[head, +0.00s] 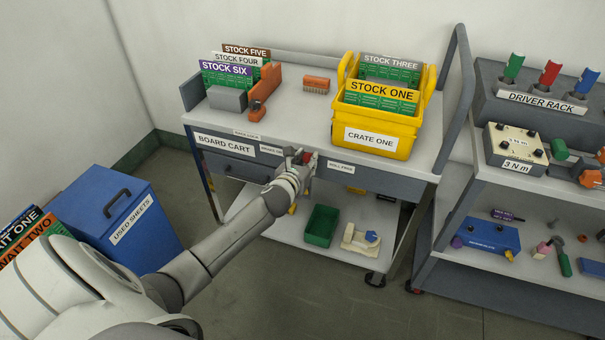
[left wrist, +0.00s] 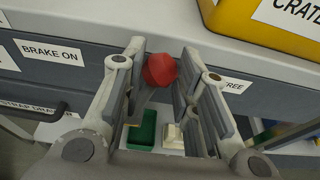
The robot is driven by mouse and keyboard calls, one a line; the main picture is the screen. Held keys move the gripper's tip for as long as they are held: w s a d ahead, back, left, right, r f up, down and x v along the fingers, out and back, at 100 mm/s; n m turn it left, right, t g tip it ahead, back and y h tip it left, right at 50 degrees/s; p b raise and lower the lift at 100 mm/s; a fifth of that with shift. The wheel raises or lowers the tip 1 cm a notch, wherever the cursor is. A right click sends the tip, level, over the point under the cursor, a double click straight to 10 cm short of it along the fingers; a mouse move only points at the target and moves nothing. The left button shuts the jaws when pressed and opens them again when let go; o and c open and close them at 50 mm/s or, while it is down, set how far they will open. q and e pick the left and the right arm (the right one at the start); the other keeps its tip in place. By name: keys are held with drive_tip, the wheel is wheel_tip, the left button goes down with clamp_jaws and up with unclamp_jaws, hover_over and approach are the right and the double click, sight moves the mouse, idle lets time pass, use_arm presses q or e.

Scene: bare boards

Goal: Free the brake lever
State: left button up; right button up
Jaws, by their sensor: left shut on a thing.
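The brake lever's red knob (left wrist: 160,70) sits between the two fingers of my left gripper (left wrist: 160,85) in the left wrist view. A little of the red knob (head: 308,158) shows past my left gripper (head: 300,160) in the head view, at the board cart's front edge. My left gripper is shut on the lever. The knob stands between the BRAKE ON label (left wrist: 52,53) on its left and the ROLL FREE label (head: 341,166) on its right. The lever's lower part and pivot are mostly hidden by my fingers. My right gripper is not in view.
The board cart (head: 305,118) carries a yellow crate (head: 375,137) above and right of the lever, and upright boards at back left. A green bin (head: 321,226) sits on its lower shelf. A blue box (head: 130,215) stands left; a tool rack (head: 540,105) stands right.

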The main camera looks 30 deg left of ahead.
use_arm(q)
drive_tip(key=shift+d, duration=0.15)
drive_tip(key=shift+w+d+f, duration=0.1)
drive_tip(key=shift+d, duration=0.35)
drive_tip(key=shift+d+f, duration=0.15)
drive_tip(key=shift+d, duration=0.1)
drive_tip(key=shift+d+f, duration=0.1)
